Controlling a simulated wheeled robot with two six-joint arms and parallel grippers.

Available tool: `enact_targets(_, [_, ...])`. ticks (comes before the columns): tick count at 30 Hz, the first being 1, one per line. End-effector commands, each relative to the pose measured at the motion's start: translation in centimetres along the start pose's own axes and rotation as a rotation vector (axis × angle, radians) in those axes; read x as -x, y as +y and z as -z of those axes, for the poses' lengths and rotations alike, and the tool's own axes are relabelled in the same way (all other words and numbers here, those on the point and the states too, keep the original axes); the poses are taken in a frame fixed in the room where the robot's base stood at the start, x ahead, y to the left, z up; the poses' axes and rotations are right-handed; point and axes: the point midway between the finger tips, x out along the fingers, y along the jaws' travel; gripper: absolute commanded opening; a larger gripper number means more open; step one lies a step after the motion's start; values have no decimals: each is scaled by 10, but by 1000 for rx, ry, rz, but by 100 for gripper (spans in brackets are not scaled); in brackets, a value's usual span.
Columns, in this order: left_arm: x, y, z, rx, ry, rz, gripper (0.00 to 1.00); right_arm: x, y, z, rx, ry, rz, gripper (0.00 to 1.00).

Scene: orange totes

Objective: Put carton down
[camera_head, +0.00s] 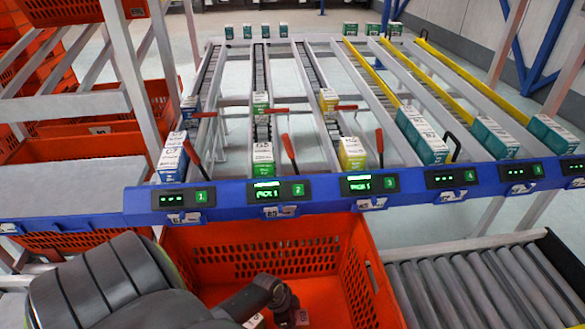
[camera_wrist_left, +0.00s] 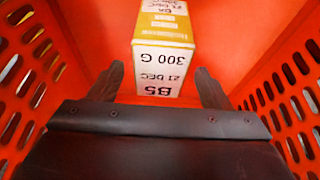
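The carton (camera_wrist_left: 163,62), yellow and white with "B5", "300 G" and "21 DEC" printed on it, lies inside the orange tote in the left wrist view. My left gripper (camera_wrist_left: 161,72) is open, with one finger on each side of the carton's near end and a narrow gap at both. In the head view my left gripper (camera_head: 284,308) is low inside the orange tote (camera_head: 270,240), partly hidden by my arm. Small pale carton surfaces (camera_head: 302,318) show beside it at the bottom edge; I cannot tell which carton they belong to. My right gripper is not in view.
A blue rail (camera_head: 330,200) with lit displays runs behind the tote. Flow lanes beyond it hold cartons, including a yellow one (camera_head: 353,153) and teal ones (camera_head: 421,136). A roller conveyor (camera_head: 480,290) is to the right of the tote.

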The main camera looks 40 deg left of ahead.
Motion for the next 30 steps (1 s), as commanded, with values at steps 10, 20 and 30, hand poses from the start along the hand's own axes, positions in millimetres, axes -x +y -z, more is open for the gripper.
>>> enact_targets(10, [12,-1,3,-1,1,2,71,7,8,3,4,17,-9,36])
enact_targets(20, [76,-1,2,-2,0,3,71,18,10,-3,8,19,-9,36])
enact_targets(30, [121,0,2,-1,0,0,71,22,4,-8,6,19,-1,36])
